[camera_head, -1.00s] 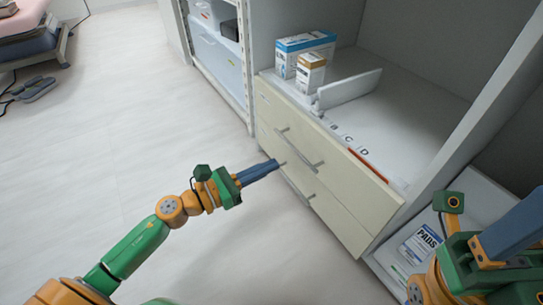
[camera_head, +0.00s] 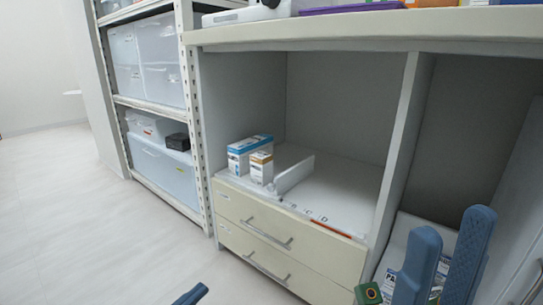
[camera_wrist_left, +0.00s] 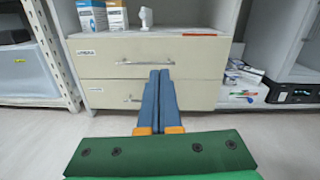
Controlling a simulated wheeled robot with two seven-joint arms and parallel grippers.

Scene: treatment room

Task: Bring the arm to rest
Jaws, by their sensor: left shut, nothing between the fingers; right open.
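My left gripper (camera_head: 191,295) shows only as a blue fingertip at the bottom edge of the head view; its arm is out of frame. In the left wrist view its two blue fingers (camera_wrist_left: 160,76) lie together, shut and empty, pointing at the cream drawers. My right gripper (camera_head: 451,226) is at the lower right of the head view. Its two blue fingers stand apart, open, with nothing seen between them. The upper drawer (camera_head: 318,250) and the lower drawer (camera_head: 240,250) are both shut.
A blue-white box (camera_head: 240,160) and a smaller brown-white box (camera_head: 261,168) stand on the shelf beside a white divider (camera_head: 296,175). A worktop (camera_head: 330,32) runs above. A rack (camera_head: 204,130) with clear bins stands left. The floor at left is clear.

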